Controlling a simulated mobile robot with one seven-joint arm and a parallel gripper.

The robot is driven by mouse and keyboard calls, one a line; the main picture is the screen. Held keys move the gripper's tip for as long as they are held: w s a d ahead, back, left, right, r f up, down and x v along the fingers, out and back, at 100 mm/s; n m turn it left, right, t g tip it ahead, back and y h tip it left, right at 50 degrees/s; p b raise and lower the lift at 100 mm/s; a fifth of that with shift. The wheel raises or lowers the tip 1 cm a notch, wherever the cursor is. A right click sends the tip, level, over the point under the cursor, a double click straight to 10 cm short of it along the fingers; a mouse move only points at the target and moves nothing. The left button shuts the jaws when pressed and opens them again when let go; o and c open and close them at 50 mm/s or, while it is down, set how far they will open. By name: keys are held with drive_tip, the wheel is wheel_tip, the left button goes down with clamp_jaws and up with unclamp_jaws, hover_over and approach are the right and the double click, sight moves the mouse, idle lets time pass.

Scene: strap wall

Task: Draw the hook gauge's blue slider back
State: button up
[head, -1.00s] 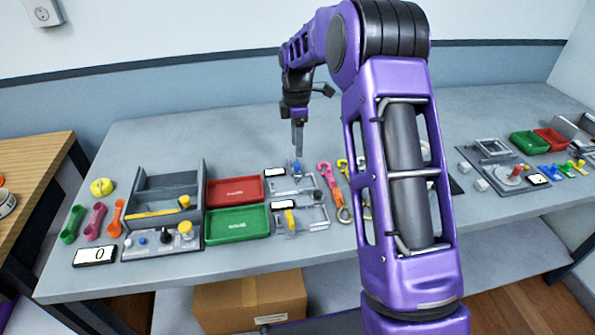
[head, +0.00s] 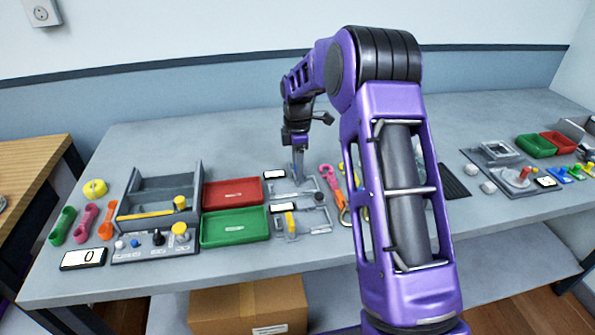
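The gauge that carried the blue slider is the rear grey fixture (head: 290,189), right of the red tray, with a small white display (head: 274,174) at its back left. My gripper (head: 298,177) points down over this fixture, at the spot of the blue slider. The blue slider is hidden by the fingers in the head view. The fingers look close together, but I cannot tell whether they hold it. A second gauge with a yellow slider (head: 290,220) and its own display (head: 283,208) stands just in front.
A red tray (head: 233,193) and a green tray (head: 235,228) lie to the left of the gauges. Pink and orange hooks (head: 331,180) lie close on the right, partly behind my arm. The table behind the gauges is clear.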

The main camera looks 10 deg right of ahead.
drive_tip(key=c, duration=0.4)
drive_tip(key=shift+w+p, duration=1.3)
drive_tip(key=shift+w, duration=0.65)
drive_tip(key=shift+r, duration=0.1)
drive_tip(key=o, duration=0.6)
drive_tip(key=shift+w, duration=0.1)
